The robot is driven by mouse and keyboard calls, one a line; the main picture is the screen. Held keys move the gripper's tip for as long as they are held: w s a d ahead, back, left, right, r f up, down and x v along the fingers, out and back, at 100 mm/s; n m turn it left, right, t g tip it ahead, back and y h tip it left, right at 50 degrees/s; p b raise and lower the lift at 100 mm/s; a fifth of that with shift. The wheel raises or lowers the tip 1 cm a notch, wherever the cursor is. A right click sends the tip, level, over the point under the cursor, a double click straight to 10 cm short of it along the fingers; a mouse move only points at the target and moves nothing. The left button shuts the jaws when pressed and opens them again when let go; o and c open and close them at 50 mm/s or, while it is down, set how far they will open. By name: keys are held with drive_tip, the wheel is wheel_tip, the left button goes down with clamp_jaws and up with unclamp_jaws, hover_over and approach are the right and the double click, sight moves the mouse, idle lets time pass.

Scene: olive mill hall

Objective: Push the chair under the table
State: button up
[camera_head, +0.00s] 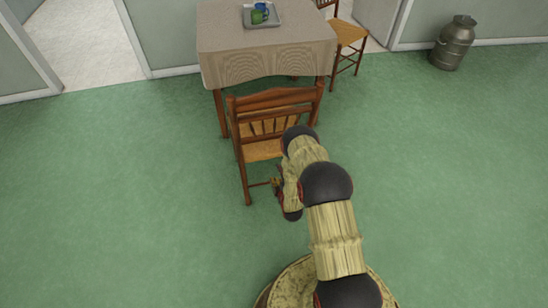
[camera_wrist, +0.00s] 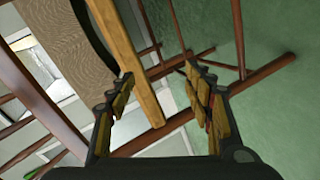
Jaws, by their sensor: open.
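The brown wooden chair (camera_head: 240,151) with a woven straw seat stands in front of the table, its slatted back toward me. Its backrest top is close to the front edge of the cloth-covered table (camera_head: 225,39). My gripper (camera_head: 276,184) is low beside the chair, near a lower rung and below seat height; my arm hides part of the chair's right side. In the wrist view my gripper (camera_wrist: 160,90) is open, with a pale wooden bar (camera_wrist: 133,70) and dark rungs showing between and beyond its fingers. I cannot tell whether it touches them.
A tray (camera_head: 275,22) with a blue and a green cup sits on the table. A second chair (camera_head: 346,34) stands at the table's right. A metal milk can (camera_head: 454,43) is by the right wall. The green floor is clear on both sides of the near chair.

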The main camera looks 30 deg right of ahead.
sight(274, 157)
drive_tip(key=s+r+n+t+h, duration=0.1)
drive_tip(key=s+n+t, duration=0.2)
drive_tip(key=s+t, duration=0.15)
drive_tip(key=shift+g, duration=0.35)
drive_tip(key=b+x, duration=0.1)
drive_tip(key=x, duration=0.6)
drive_tip(key=b+x, duration=0.1)
drive_tip(key=x, duration=0.7)
drive_tip(key=shift+w+r, duration=0.2)
drive_tip(key=shift+w, duration=0.1)
drive_tip(key=c, duration=0.4)
clamp_jaws()
